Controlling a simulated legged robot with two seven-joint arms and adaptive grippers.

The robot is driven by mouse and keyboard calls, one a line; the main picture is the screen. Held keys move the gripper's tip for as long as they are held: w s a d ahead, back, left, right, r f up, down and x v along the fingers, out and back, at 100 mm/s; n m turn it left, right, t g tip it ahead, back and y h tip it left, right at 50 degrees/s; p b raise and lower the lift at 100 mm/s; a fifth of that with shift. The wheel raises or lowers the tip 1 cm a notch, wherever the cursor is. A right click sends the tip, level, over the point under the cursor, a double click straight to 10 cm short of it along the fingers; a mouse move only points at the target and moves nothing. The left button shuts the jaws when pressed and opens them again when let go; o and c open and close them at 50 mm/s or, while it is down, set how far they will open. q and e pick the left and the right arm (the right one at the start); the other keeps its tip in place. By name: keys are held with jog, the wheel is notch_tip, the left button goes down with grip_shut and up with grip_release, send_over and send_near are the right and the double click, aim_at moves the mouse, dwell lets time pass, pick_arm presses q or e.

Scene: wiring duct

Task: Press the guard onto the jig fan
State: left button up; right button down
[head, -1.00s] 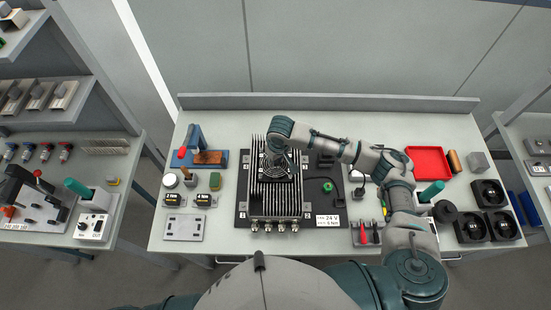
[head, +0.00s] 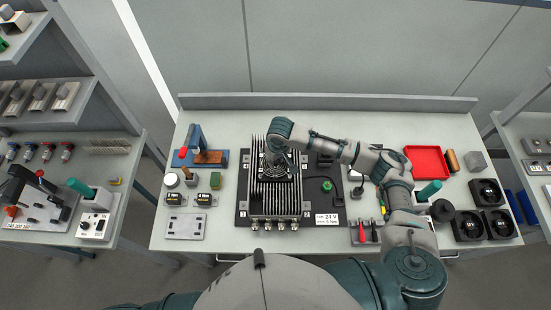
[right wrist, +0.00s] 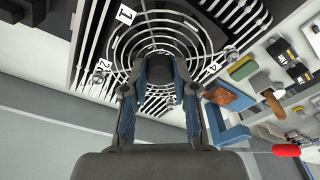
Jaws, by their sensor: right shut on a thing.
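The guard (head: 268,172), a round grille of concentric rings, lies at the fan position on the upper part of the fins. My right gripper (head: 276,155) points down over it. In the right wrist view, the fingers of my right gripper (right wrist: 161,68) are shut on the dark centre of the guard (right wrist: 160,36). Its rings spread around the fingers, near number labels on the block. The fan under the guard is mostly hidden, and I cannot tell whether the guard is seated. My left gripper is out of view.
A red tray (head: 428,162) and several black fans (head: 488,194) are on the right of the bench. A blue fixture (head: 195,145) and small modules (head: 172,199) stand on the left. My right arm spans the bench from the right.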

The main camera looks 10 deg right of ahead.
aim_at(278, 166)
dwell(0.3)
jog(key=shift+f, duration=0.95)
dwell(0.6)
jog(key=c, duration=0.8)
grip_release()
jog(key=shift+r, duration=0.2)
jog(key=r, duration=0.3)
jog(key=s+r, duration=0.1)
jog(key=r, duration=0.7)
jog(key=shift+s+d+r, duration=0.15)
jog(key=shift+d+r, duration=0.05)
jog(key=shift+d, duration=0.1)
